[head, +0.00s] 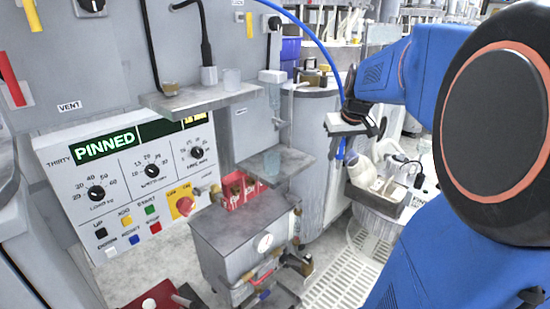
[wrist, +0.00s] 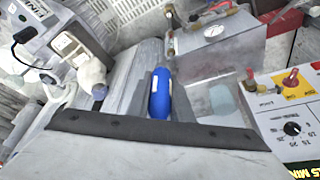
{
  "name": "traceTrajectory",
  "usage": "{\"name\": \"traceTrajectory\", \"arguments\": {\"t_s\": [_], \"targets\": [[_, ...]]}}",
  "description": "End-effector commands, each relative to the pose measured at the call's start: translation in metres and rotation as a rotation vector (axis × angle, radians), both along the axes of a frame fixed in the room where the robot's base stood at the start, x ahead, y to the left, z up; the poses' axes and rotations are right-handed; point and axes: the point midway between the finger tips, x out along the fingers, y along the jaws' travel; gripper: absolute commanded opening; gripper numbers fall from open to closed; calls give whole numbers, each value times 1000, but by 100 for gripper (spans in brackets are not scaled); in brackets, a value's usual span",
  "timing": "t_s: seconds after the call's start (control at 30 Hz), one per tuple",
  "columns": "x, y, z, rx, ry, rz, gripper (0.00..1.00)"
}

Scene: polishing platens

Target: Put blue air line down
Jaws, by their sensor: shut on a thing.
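The blue air line (head: 321,44) arcs in the head view from the top edge down to my gripper (head: 352,124). A short blue piece shows just below the gripper. In the wrist view, the blue end of the line (wrist: 160,95), with a pale label, sits between the fingers of my gripper (wrist: 160,84). The gripper is shut on it and holds it in the air. The rest of the line is out of the wrist view.
A control panel (head: 128,170) reading PINNED stands at left. A small metal shelf (head: 275,163) juts out left of the gripper, above a grey box with a gauge (head: 240,240). A grey bin (head: 388,203) with white bottles is at right. The floor grating (head: 340,285) looks clear.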

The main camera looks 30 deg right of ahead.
Motion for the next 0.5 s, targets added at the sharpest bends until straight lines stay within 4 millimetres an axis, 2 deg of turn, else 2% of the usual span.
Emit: {"name": "traceTrajectory", "arguments": {"t_s": [0.17, 0.5], "targets": [[19, 8, 1, 0, 1, 4, 0], [87, 33, 1, -1, 1, 5, 0]]}}
